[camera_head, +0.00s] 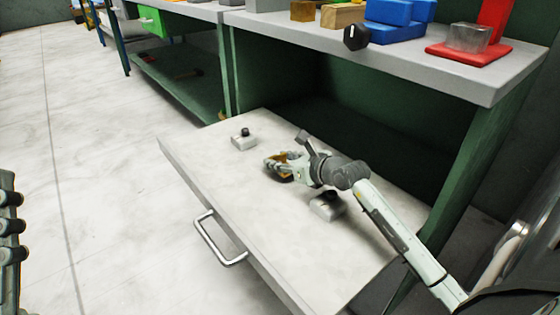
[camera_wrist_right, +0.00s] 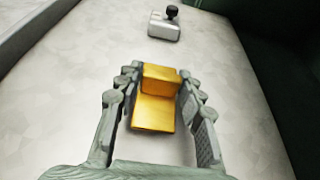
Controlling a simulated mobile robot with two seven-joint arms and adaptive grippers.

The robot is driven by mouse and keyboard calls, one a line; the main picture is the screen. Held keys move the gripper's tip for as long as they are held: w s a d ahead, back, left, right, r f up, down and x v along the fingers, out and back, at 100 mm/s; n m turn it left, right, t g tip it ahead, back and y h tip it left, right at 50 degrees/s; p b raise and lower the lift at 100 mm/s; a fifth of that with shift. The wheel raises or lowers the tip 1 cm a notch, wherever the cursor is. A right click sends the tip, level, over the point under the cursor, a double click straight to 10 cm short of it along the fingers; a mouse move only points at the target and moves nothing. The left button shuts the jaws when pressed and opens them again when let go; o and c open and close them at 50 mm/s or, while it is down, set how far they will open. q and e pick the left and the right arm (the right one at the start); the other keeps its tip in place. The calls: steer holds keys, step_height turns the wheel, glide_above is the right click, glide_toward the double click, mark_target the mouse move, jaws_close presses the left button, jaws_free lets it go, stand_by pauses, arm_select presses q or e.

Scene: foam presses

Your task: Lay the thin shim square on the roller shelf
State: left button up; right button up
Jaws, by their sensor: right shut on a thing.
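The roller shelf (camera_head: 185,160) is a pale pulled-out board with a metal handle (camera_head: 222,240) on its front edge. My right gripper (camera_head: 275,168) is low over the middle of this shelf. It is shut on a golden-yellow piece (camera_wrist_right: 155,113), which shows two faces between the fingers in the right wrist view. I take this piece for the shim, but its thickness is hard to judge. I cannot tell whether it touches the shelf. A dark jointed part of mine at the left edge of the head view may be my left gripper (camera_head: 10,230); its opening is hidden.
A small grey block with a black knob (camera_head: 243,142) stands on the far part of the shelf. A similar one (camera_head: 327,207) stands beside my right arm.

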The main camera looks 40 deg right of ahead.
arm_select(q)
steer(key=shift+s+a+r, duration=0.15)
steer(key=shift+s, duration=0.15)
arm_select(e)
steer(key=shift+f, duration=0.5)
arm_select(q)
steer(key=shift+s+t+b, duration=0.1)
steer(key=shift+t+b, duration=0.2)
arm_select(e)
steer(key=shift+f, duration=0.1)
arm_select(q)
steer(key=shift+r, duration=0.1)
arm_select(e)
steer(key=o, duration=1.2)
arm_select(q)
steer(key=shift+r, duration=0.1)
